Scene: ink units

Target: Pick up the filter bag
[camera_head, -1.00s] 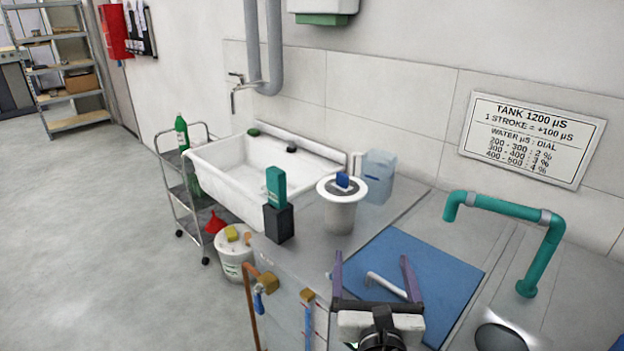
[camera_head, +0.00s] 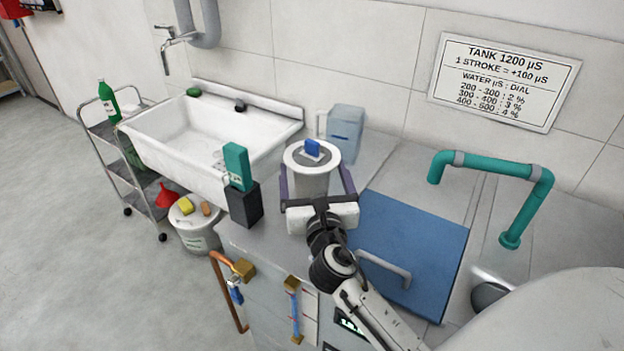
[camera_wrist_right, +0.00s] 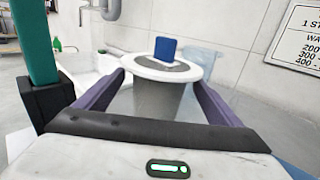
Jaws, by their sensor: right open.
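My right gripper (camera_head: 315,172) is open, with one purple finger on each side of the bag's body, below the rim. In the right wrist view the bag (camera_wrist_right: 165,100) stands between the two fingers (camera_wrist_right: 160,82), ahead of the palm. I cannot tell whether the fingers touch it. My left gripper is not in view.
A teal box in a black holder (camera_head: 245,205) stands close left of the gripper. A translucent bluish container (camera_head: 346,132) stands behind the bag. A blue panel with a grey handle (camera_head: 425,235) lies to the right, near a teal pipe (camera_head: 490,163). The white sink (camera_head: 165,130) is at left.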

